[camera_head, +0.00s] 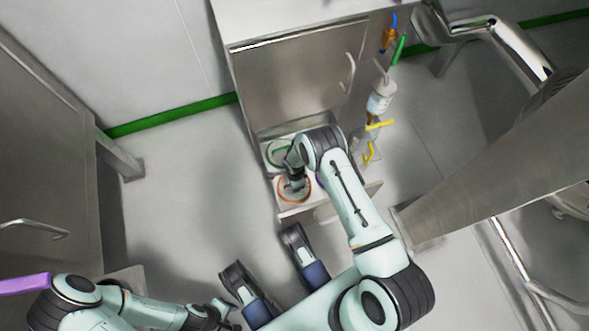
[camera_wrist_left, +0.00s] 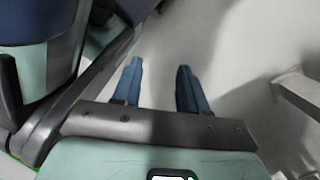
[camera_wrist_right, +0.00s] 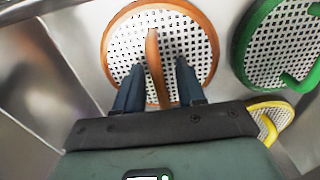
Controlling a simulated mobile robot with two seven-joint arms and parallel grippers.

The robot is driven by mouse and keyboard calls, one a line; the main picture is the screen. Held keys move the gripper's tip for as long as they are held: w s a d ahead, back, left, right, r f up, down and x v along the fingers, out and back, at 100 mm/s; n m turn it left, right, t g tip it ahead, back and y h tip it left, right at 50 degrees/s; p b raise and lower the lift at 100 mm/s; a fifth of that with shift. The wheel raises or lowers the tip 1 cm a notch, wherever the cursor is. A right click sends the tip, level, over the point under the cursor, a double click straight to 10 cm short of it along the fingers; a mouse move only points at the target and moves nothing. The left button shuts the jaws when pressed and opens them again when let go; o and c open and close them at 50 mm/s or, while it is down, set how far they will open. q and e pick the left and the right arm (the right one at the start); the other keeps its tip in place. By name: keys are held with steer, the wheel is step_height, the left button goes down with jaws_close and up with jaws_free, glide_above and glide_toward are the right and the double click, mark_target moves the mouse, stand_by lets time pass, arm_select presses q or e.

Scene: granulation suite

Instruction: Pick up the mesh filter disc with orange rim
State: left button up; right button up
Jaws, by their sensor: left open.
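The mesh filter disc with orange rim (camera_wrist_right: 118,45) lies flat in the open steel drawer (camera_head: 297,212). It has a white perforated face and an orange arched handle (camera_wrist_right: 153,55). In the head view the disc (camera_head: 291,199) is partly hidden by my right arm. My right gripper (camera_wrist_right: 160,65) is open over the disc. Its fingers stand on either side of the handle, with a visible gap on each side. My left gripper (camera_wrist_left: 159,66) is open and empty, low over bare floor, far from the drawer.
A green-rimmed disc (camera_wrist_right: 243,45) lies right of the orange one in the right wrist view, with a yellow-rimmed one (camera_wrist_right: 284,116) nearer. Drawer walls stand close around. A white bottle (camera_head: 380,100) hangs beside the cabinet (camera_head: 300,85). Floor left of the drawer is clear.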

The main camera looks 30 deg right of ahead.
jaws_close()
steer(key=shift+r, duration=0.1)
